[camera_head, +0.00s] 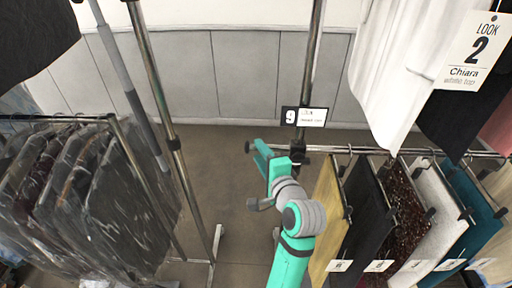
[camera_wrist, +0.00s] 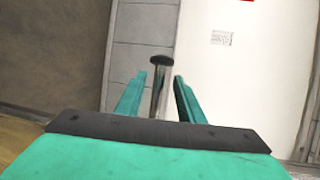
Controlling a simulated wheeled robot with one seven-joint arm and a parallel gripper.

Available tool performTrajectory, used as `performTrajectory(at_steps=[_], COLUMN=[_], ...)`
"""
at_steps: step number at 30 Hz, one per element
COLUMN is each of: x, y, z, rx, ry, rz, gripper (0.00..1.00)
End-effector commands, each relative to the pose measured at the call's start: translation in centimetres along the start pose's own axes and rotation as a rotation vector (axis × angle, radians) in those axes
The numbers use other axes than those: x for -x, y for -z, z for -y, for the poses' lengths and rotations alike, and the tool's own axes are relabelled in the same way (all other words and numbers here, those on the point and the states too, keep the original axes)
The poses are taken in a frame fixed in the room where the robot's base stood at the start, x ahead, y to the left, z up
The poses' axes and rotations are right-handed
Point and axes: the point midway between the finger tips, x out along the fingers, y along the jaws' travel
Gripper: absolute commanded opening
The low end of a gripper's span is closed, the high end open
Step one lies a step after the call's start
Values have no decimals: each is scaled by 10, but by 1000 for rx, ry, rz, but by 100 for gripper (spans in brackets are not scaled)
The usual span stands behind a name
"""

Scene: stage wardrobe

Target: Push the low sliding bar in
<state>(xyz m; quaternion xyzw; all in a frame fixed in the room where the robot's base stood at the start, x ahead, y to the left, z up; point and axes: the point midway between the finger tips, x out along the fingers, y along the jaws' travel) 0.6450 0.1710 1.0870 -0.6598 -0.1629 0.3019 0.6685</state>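The low sliding bar is a thin chrome tube with a dark end cap (camera_head: 250,147), sticking out to the left of the upright post beside the right-hand clothes rack. In the wrist view, the bar (camera_wrist: 158,102) shows between my two fingers, its dark cap at the top. My gripper (camera_head: 263,152) is teal and stands at the bar's outer end, just right of the cap in the head view. It is open, with a gap on each side of the bar in the wrist view. My gripper hides part of the bar, and I cannot tell whether they touch.
Hanging garments (camera_head: 400,205) fill the lower right rack, close to my arm. An upright post (camera_head: 307,70) carries a numbered card (camera_head: 304,116). A white garment (camera_head: 388,75) hangs above right. Covered clothes (camera_head: 95,205) hang at left.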

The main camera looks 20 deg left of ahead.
Motion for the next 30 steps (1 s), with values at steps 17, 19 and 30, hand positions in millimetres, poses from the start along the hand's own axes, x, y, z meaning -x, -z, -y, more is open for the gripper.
performTrajectory(at_steps=[17,19,30], x=[-40,-40,-40], y=[0,0,0], z=[0,0,0], rx=[2,2,2], ry=[0,0,0], rz=[0,0,1], gripper=[35,35,0])
